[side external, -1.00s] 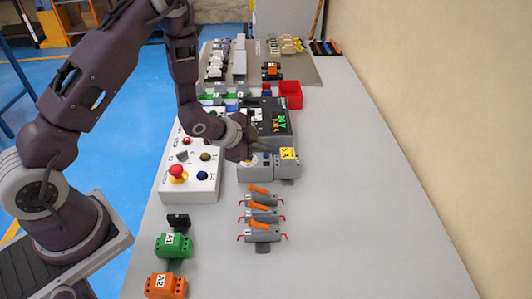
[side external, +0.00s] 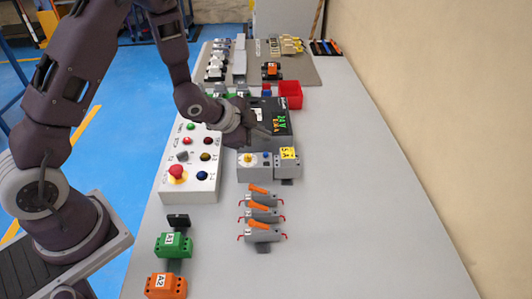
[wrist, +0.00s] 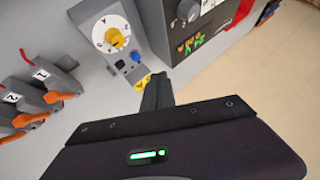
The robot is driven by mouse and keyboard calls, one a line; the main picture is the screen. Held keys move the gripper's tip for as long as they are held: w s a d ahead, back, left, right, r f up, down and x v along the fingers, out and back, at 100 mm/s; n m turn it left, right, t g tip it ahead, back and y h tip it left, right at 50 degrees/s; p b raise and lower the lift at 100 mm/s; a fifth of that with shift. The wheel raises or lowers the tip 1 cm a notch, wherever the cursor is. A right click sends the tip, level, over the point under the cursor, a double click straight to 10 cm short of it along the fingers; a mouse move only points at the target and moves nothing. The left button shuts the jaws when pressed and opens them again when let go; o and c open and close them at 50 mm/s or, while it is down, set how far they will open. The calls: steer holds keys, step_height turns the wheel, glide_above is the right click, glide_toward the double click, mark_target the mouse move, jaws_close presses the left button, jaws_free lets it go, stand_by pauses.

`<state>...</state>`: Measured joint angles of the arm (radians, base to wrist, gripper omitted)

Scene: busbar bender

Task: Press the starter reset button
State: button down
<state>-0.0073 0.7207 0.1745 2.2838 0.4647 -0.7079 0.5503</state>
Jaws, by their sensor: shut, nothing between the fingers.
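My gripper (side external: 266,132) is shut and empty, just behind and above the starter, in front of the black power unit. In the wrist view my gripper (wrist: 160,80) points up close to the yellow label, apart from the buttons. Which button is the reset is not readable.
A white control box (side external: 190,185) with a red emergency stop (side external: 176,171) stands left. The black unit (side external: 283,118) and red bin (side external: 290,93) are behind. Grey blocks with orange levers (side external: 262,213) lie in front. The table at right is clear.

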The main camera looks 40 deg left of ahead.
step_height(320, 180, up, 2)
steer(key=shift+r, duration=0.1)
stand_by(0.6)
steer(key=s+a+r+n+y, duration=0.1)
steer(key=s+r+n, duration=0.25)
steer(key=r, duration=0.35)
steer(key=s+a+r+n+y, duration=0.1)
steer(key=s+r+n, duration=0.1)
steer(key=s+r, duration=0.4)
steer(key=s+d+r+n+g, duration=0.1)
steer(key=s+d+r+n, duration=0.1)
steer(key=s, duration=0.8)
steer(key=s+d+r+n+g, duration=0.1)
steer(key=s+r+n+g, duration=0.1)
steer(key=s, duration=0.9)
steer(key=shift+d+r+n+h, duration=0.35)
steer(key=shift+r+n, duration=0.3)
steer(key=shift+r, duration=0.3)
